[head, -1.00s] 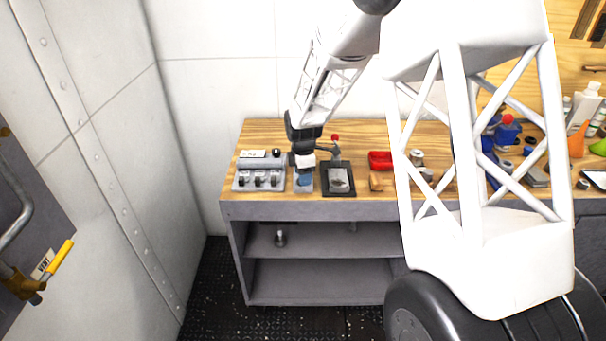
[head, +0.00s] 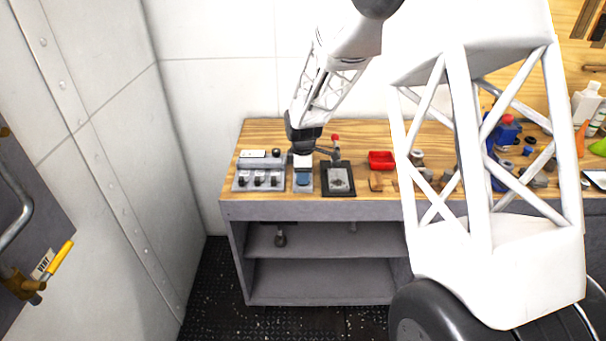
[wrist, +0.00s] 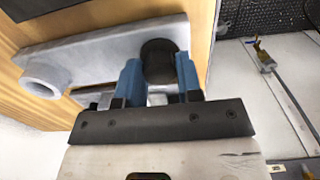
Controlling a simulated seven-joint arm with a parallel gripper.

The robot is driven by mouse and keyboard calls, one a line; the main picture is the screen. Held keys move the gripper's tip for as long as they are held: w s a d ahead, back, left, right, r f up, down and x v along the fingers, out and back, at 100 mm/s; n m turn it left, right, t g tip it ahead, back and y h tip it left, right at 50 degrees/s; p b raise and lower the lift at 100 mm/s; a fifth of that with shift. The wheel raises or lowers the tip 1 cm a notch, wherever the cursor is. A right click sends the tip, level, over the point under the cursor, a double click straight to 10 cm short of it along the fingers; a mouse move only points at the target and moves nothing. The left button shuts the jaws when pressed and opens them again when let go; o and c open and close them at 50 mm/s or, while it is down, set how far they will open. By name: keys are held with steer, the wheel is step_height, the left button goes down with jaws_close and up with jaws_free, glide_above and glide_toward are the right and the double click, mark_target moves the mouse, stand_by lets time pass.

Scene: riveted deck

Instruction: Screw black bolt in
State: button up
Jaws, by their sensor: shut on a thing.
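The black bolt (wrist: 158,62) shows its round dark head in the wrist view. It stands at one end of a grey metal block (wrist: 105,48), whose other end carries a raised hollow ring. My gripper (wrist: 159,75) is shut on the bolt, with one blue finger on each side of the head. In the head view my gripper (head: 302,178) points down at the left part of the bench, between a grey panel with several dark knobs and a black-framed plate. The bolt's shank is hidden, and I cannot make the bolt out in the head view.
The knobbed panel (head: 258,181) stands close on the left. The black-framed plate (head: 338,178) and a red-tipped lever (head: 335,140) are close on the right. A red tray (head: 381,160) lies farther right. The bench front edge is near.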

steer(key=m, duration=0.7)
steer(key=shift+r, duration=0.1)
steer(key=m, duration=0.6)
steer(key=shift+a+m, duration=0.1)
steer(key=shift+m, duration=0.2)
steer(key=m, duration=0.7)
steer(key=shift+w+r, duration=0.1)
steer(key=m, duration=0.6)
steer(key=shift+m, duration=0.3)
steer(key=m, duration=1)
steer(key=shift+m, duration=0.4)
steer(key=m, duration=0.5)
steer(key=shift+m, duration=0.3)
steer(key=m, duration=0.4)
steer(key=shift+m, duration=0.3)
